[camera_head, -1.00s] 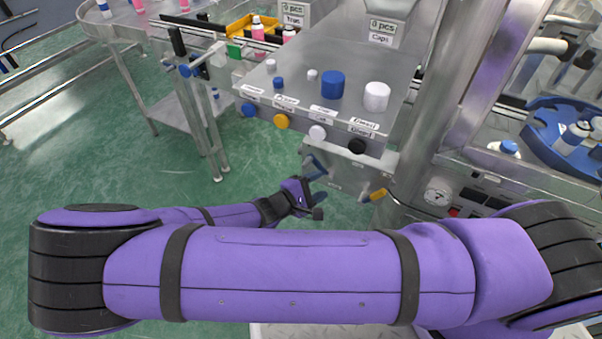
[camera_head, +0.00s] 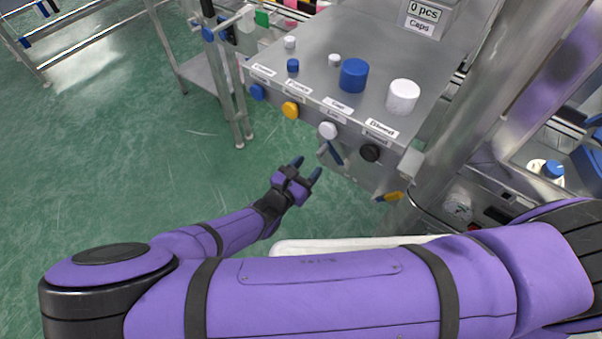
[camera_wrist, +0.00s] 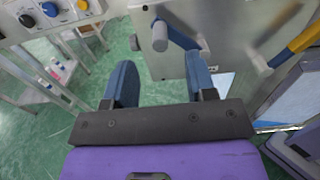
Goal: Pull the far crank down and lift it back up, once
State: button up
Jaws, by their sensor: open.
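Two cranks are on the metal front below the labelled table edge. The farther one has a blue handle (camera_head: 333,153) and hangs just beyond and right of my gripper. In the wrist view the blue handle (camera_wrist: 176,34), with a grey end knob, is ahead of the fingertips, near the right finger. The nearer crank has a yellow handle (camera_head: 389,197); its yellow handle also shows at the right of the wrist view (camera_wrist: 295,47). My gripper (camera_head: 307,169) is open, its two blue fingers apart and empty. The wrist view shows the open fingers (camera_wrist: 160,66) with a gap before the blue handle.
A metal table (camera_head: 320,62) carries blue and white caps. Along its front edge sit a blue knob (camera_head: 257,92), an orange knob (camera_head: 290,110), a white knob (camera_head: 327,131) and a black knob (camera_head: 370,152). A steel post (camera_head: 465,115) stands at right. Green floor lies open at left.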

aim_at(318, 156)
jog(key=shift+x, duration=2.7)
